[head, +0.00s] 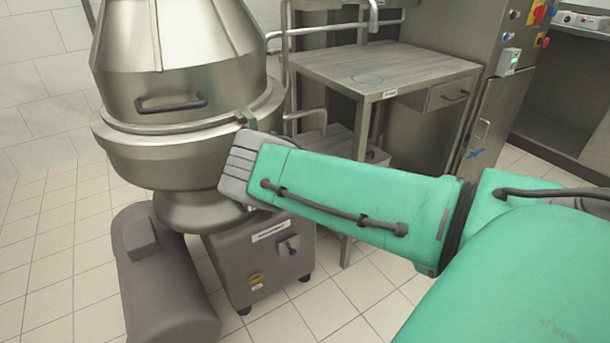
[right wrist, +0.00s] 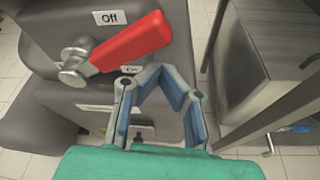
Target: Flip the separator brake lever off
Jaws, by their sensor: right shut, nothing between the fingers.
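The separator (head: 180,100) is a large steel machine at the left of the head view. In the right wrist view, its brake lever (right wrist: 132,43) has a red handle on a metal pivot (right wrist: 76,66). The handle slants up to the right, between an "Off" label (right wrist: 109,18) above and an "On" label (right wrist: 131,69) below. My right gripper (right wrist: 158,69) is shut and empty, its fingertips just below the handle's outer half; I cannot tell whether they touch it. In the head view, my right arm hides the gripper and the lever. My left gripper is out of view.
A steel table (head: 385,68) stands right of the separator. A grey motor housing (head: 160,275) and a control box (head: 262,262) sit low by its base. A cabinet (head: 490,110) with switches stands at the right. Tiled floor (head: 55,255) is open at the left.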

